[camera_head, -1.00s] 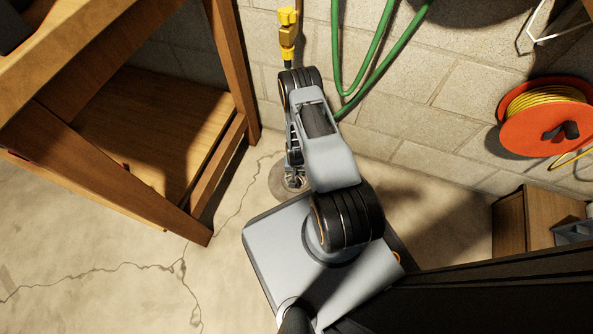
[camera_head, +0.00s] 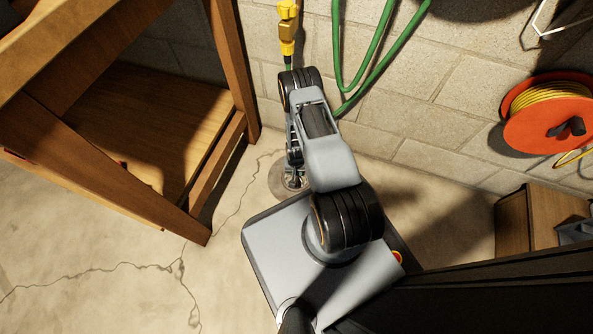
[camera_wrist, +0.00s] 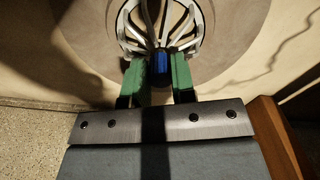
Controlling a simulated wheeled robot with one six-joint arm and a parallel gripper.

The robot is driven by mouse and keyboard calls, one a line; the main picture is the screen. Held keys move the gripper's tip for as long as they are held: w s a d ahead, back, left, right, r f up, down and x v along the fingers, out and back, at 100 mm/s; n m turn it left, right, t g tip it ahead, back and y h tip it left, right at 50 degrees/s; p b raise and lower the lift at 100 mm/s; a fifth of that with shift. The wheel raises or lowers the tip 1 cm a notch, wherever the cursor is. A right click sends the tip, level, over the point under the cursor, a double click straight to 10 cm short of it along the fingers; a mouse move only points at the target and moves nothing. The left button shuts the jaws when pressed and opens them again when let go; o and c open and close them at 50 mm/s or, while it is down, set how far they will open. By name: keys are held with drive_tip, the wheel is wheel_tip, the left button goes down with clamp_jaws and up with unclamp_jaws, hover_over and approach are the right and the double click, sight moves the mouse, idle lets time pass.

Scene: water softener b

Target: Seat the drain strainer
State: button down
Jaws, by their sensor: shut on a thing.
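The drain strainer (camera_wrist: 158,30) shows in the wrist view as a pale metal cage of curved bars with a blue knob (camera_wrist: 162,64). My gripper (camera_wrist: 161,72) has its green fingers shut on the blue knob, one on each side. The strainer is over the round drain (camera_wrist: 215,60) in the floor, inside or just above its dark opening; I cannot tell how deep it sits. In the head view the drain (camera_head: 276,181) is a round grey patch below my arm, and the arm hides most of the strainer and gripper.
A wooden bench (camera_head: 160,130) stands close on the left. A block wall (camera_head: 430,110) is behind, with a yellow valve (camera_head: 287,28) and a green hose (camera_head: 352,70). An orange cord reel (camera_head: 548,116) and a wooden box (camera_head: 540,222) are at right. Open floor (camera_head: 90,270) lies front left.

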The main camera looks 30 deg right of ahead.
drive_tip(key=shift+f, duration=0.2)
drive_tip(key=c, duration=0.9)
unclamp_jaws()
drive_tip(key=shift+o, duration=0.2)
wheel_tip(320, 180, up, 14)
drive_tip(key=p, duration=0.6)
drive_tip(key=shift+f, duration=0.1)
